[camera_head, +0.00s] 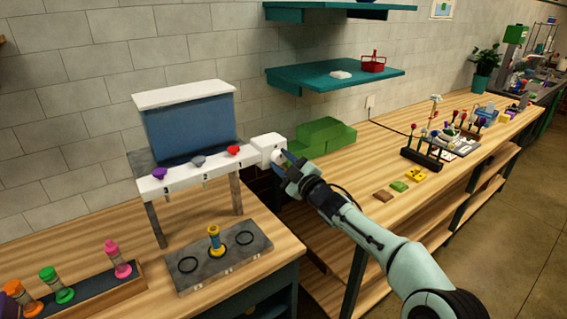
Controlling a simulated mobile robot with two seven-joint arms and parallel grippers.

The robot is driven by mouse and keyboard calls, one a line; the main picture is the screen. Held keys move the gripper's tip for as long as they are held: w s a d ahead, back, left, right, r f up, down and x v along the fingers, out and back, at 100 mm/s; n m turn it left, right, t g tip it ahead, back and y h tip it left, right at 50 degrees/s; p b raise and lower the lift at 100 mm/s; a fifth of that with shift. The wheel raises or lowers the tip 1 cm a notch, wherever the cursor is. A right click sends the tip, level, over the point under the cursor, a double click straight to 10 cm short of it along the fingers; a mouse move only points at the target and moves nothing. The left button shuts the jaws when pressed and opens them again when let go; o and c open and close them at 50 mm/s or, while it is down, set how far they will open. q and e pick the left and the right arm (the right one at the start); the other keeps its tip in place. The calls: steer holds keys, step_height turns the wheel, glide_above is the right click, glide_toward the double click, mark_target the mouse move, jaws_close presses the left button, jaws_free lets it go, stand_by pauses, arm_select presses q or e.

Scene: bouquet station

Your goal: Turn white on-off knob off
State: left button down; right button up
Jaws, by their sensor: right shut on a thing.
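A white box-shaped control (267,148) sits at the right end of the white dispenser bar, below a blue tank with a white lid. The white on-off knob seems to be on its right side, mostly hidden by my gripper. My right gripper (284,160) reaches in from the right and is shut on the knob there. The knob's turned position cannot be made out. My left gripper is not in view.
The dispenser (195,176) carries purple, grey and red valves. Below it, a yellow-blue vial stands on a grey tray (218,262). A rack (75,299) of colored vials is front left. Green boxes (322,137) stand behind my gripper, under a teal shelf (335,76).

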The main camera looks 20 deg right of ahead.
steer(key=shift+r, duration=0.1)
steer(key=o, duration=1)
steer(key=shift+o, duration=0.2)
steer(key=shift+s+d+f, duration=0.2)
steer(key=shift+s+f, duration=0.05)
steer(key=shift+s, duration=0.15)
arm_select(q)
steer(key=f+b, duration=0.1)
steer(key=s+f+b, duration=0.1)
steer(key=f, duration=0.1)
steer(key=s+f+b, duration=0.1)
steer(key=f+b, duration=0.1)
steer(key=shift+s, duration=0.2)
arm_select(e)
steer(key=v, duration=1.2)
steer(key=shift+s, duration=0.25)
